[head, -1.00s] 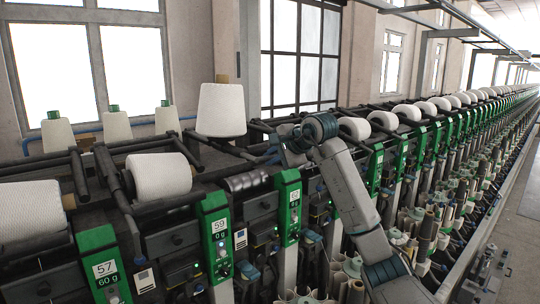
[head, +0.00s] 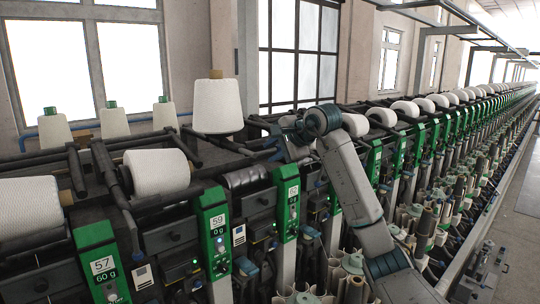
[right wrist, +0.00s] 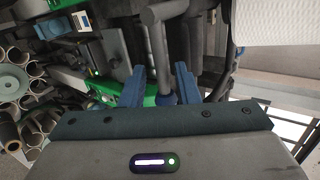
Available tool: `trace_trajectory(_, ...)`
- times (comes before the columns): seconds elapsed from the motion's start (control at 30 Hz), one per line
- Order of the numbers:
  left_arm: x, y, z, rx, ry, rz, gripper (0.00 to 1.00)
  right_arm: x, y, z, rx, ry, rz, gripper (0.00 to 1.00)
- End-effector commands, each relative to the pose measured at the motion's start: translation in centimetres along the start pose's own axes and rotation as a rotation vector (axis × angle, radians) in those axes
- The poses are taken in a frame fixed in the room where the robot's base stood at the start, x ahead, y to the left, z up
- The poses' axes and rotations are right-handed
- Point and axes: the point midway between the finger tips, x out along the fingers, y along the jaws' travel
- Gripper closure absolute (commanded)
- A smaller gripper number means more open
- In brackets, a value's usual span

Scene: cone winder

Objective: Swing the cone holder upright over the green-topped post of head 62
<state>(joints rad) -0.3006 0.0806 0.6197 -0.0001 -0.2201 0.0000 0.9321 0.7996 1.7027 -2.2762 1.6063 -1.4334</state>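Head 62 shows its green panel (head: 289,200) right of centre in the head view, with a bare dark drum (head: 246,178) to its left. My right gripper (head: 270,148) is above and behind that panel, at the dark holder bars, partly hidden by its own wrist. In the right wrist view its two blue fingers (right wrist: 160,85) stand apart, with a grey rod (right wrist: 157,45) and a dark blue round end (right wrist: 166,98) between them; no firm grip shows. I cannot make out the green-topped post of head 62. My left gripper is out of view.
A white cone (head: 217,106) stands upright behind the machine, near my right gripper. More green-topped cones (head: 113,121) stand at the back left. Lying cones continue along the row to the right.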

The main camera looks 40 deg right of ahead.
Motion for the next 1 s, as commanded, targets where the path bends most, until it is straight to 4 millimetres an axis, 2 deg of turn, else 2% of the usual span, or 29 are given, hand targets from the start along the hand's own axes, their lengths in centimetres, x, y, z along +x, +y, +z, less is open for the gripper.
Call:
trace_trajectory(0.03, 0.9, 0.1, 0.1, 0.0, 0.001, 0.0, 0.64, -0.8, 0.3, -0.1, -0.004, 0.004, -0.004, 0.72)
trace_trajectory(0.13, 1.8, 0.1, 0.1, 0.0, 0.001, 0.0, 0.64, -3.0, 0.3, -0.1, -0.003, 0.004, -0.006, 0.72)
trace_trajectory(0.3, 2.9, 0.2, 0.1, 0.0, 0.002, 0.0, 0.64, -6.3, 0.2, -0.1, -0.003, 0.003, -0.005, 0.72)
trace_trajectory(0.43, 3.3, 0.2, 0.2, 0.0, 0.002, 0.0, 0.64, -8.1, 0.1, 0.0, -0.002, 0.002, -0.004, 0.72)
trace_trajectory(0.6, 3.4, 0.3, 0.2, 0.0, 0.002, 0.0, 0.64, -9.0, 0.0, 0.1, -0.002, 0.0, -0.002, 0.72)
trace_trajectory(1.0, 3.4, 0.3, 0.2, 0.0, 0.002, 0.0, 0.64, -9.0, 0.0, 0.1, -0.002, 0.0, -0.001, 0.72)
